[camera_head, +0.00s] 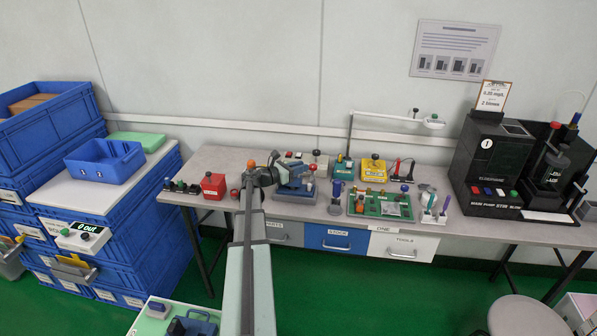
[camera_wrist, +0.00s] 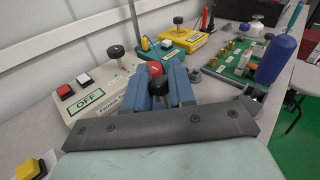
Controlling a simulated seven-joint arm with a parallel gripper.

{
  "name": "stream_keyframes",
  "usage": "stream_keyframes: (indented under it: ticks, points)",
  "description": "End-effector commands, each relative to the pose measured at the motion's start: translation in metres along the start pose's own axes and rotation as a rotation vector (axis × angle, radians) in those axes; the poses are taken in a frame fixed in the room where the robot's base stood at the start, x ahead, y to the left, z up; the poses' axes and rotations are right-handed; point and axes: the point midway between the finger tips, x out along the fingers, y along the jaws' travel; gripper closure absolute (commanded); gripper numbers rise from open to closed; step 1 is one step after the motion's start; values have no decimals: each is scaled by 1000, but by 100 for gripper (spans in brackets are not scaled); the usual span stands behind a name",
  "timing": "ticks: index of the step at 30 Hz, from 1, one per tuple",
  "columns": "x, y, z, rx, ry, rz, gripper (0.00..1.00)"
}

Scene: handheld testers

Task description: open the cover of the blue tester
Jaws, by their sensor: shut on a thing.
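The blue tester (camera_head: 297,188) sits on the grey table, left of the table's middle, in the head view. My gripper (camera_head: 272,172) reaches the tester's left side and is shut at the black knob. The fingertips are largely hidden, so the exact grip is hard to see. The cover looks lowered, but its angle is unclear.
A cream OFF tester (camera_wrist: 90,95) stands close on the left. Teal (camera_wrist: 160,53) and yellow (camera_wrist: 183,42) testers stand behind. A green board (camera_head: 383,206) and a blue-handled tool (camera_wrist: 277,58) are to the right. A red box (camera_head: 213,185) stands left in the head view.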

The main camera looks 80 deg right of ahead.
Motion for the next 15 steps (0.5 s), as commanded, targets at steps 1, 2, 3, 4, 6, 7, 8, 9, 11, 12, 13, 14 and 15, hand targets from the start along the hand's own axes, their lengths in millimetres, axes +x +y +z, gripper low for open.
stream_keyframes:
  ticks: [1, 2, 3, 4, 6, 7, 8, 9, 11, 12, 13, 14, 15]
  points:
    - [0, 1, 4, -6, -5, 2, 100]
    - [0, 1, 4, -7, -4, 3, 100]
    - [0, 1, 4, -8, -3, 3, 100]
    - [0, 1, 4, -8, -3, 3, 100]
    - [0, 1, 4, -7, -4, 3, 100]
    - [0, 1, 4, -7, -4, 3, 100]
    - [0, 1, 4, -7, -4, 3, 100]
    - [0, 1, 4, -7, -4, 3, 100]
    - [0, 1, 4, -7, -4, 3, 71]
    - [0, 1, 4, -6, -4, 3, 67]
    - [0, 1, 4, -6, -3, 3, 64]
    - [0, 1, 4, -6, -3, 3, 61]
    - [0, 1, 3, -6, -2, 3, 58]
